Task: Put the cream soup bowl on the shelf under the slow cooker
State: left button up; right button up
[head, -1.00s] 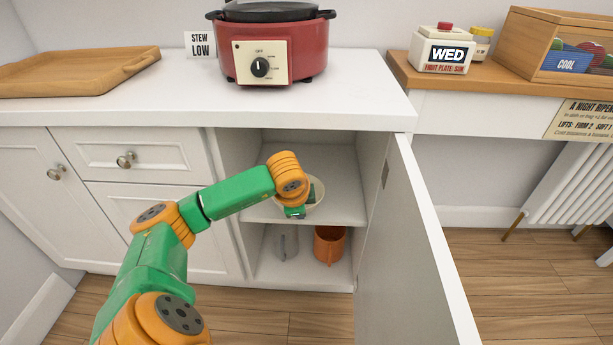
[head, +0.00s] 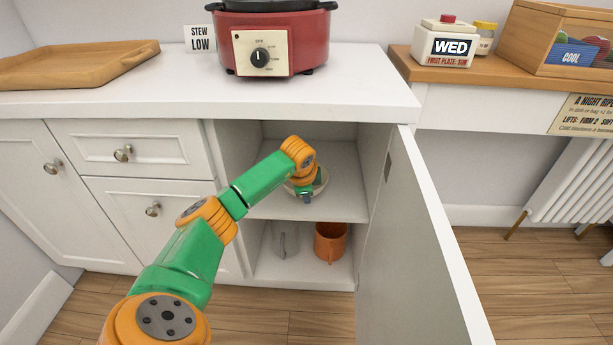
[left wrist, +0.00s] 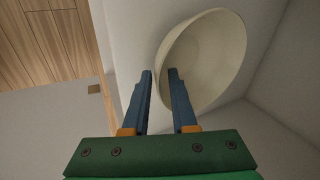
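The cream soup bowl (head: 322,186) is on the middle shelf (head: 346,200) of the open cabinet, below the red slow cooker (head: 268,40). My left gripper (head: 306,196) reaches into the cabinet at the bowl and hides part of it. In the left wrist view the bowl (left wrist: 217,50) shows its inside. The two blue fingers of my left gripper (left wrist: 160,72) are parted with a clear gap; one overlaps the bowl's near edge and the other is outside it. The bowl's contact with the shelf is mostly hidden. My right gripper is not in view.
The cabinet door (head: 425,240) stands open on the right. An orange mug (head: 330,242) and a grey one (head: 285,240) stand on the lower level. The counter holds a wooden tray (head: 80,66) and a "STEW LOW" sign (head: 200,39). The shelf right of the bowl is clear.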

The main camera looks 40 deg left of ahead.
pick_arm(q)
jog(key=shift+o, duration=0.7)
jog(key=shift+r, duration=0.1)
jog(key=p+v, duration=0.2)
jog(key=v, duration=0.5)
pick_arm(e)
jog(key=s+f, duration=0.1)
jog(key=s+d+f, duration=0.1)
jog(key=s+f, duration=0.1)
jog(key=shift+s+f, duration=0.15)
pick_arm(q)
jog(key=shift+s+r, duration=0.1)
